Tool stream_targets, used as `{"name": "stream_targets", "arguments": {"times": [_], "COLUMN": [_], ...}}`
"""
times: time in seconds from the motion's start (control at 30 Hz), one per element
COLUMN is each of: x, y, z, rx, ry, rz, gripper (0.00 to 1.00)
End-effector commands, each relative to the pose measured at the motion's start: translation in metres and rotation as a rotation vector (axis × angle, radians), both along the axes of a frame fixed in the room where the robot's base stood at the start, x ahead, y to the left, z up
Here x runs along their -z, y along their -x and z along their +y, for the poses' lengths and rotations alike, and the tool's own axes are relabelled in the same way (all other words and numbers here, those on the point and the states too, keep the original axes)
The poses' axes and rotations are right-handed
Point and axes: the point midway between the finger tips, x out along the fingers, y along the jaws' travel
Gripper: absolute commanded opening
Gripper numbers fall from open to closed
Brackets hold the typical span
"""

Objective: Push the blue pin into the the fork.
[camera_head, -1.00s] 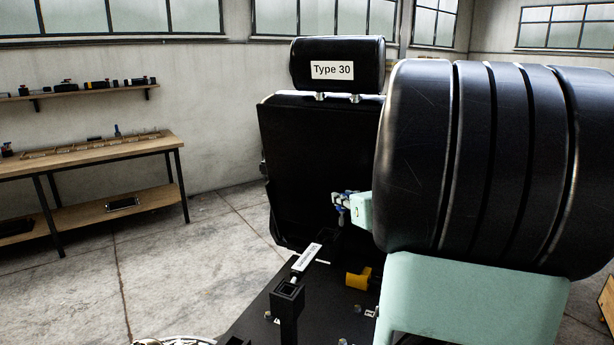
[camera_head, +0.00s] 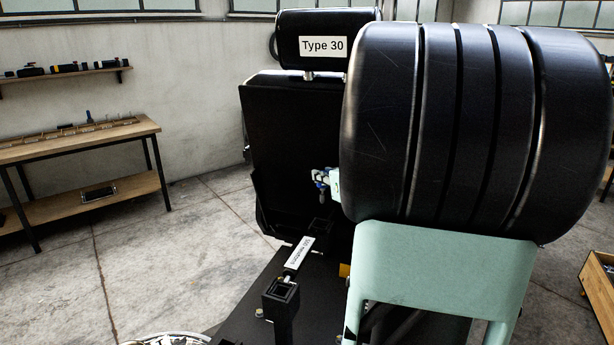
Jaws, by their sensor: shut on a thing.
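A small blue and grey metal piece (camera_head: 321,178) sits at the left side of the mint-green part (camera_head: 335,184), in front of the dark chair back (camera_head: 290,130). It is too small to tell the blue pin from the fork, or whether the pin is in it. I cannot make out my gripper in this view.
A black post with a square socket (camera_head: 281,295) and a white-labelled lever (camera_head: 300,253) stand at the front. A wooden workbench (camera_head: 80,145) is at the left; bare floor (camera_head: 150,240) lies between.

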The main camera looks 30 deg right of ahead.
Motion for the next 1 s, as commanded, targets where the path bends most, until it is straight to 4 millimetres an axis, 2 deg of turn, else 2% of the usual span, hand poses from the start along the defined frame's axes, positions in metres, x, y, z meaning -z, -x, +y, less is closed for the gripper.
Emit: {"name": "stream_targets", "arguments": {"times": [0.6,1.0], "x": [0.054,0.058], "y": [-0.001,-0.001], "z": [0.000,0.000], "rx": [-0.001,-0.001], "ry": [0.001,0.001], "rz": [-0.001,-0.001], "gripper": [0.00,0.00]}}
